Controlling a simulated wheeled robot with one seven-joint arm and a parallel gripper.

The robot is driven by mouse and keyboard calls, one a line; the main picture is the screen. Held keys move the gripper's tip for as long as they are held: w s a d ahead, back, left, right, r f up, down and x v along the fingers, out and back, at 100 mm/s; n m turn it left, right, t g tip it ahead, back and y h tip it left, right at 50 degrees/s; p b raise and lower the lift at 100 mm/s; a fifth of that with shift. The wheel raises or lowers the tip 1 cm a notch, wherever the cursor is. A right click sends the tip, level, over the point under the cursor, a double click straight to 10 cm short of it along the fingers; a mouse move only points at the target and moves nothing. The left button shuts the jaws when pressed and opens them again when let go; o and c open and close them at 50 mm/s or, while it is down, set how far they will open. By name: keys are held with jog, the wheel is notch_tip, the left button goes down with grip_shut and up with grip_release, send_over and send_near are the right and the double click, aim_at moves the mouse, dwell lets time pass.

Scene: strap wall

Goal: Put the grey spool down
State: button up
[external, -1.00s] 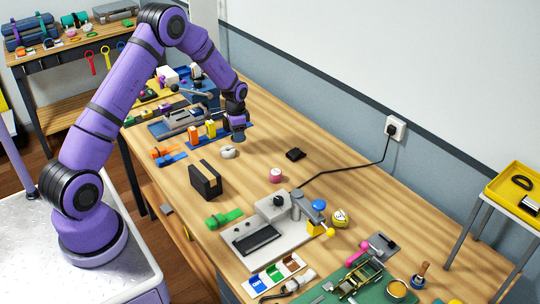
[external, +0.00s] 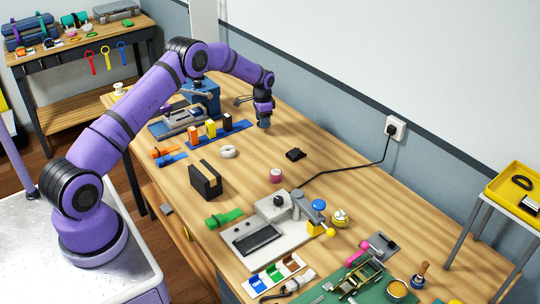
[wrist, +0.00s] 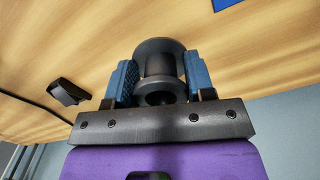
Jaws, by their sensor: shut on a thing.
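The grey spool (wrist: 160,62) sits between the two blue finger pads of my gripper (wrist: 158,85) in the wrist view, with both pads against its sides. In the external view my gripper (external: 264,124) points down over the wooden table (external: 340,184), near the wall side and right of the blue tray with coloured blocks. The spool is small and mostly hidden by the fingers there. Whether it touches the table cannot be told.
A black object (external: 295,154) lies on the table right of my gripper, and also shows in the wrist view (wrist: 69,92). Bare table surrounds my gripper.

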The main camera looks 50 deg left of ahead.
aim_at(264, 130)
jog(key=shift+w, duration=0.3)
jog(key=shift+f, duration=1.8)
jog(key=shift+f, duration=0.15)
jog(key=o, duration=0.9)
notch_tip(264, 130, up, 12)
jog(key=shift+r, duration=0.2)
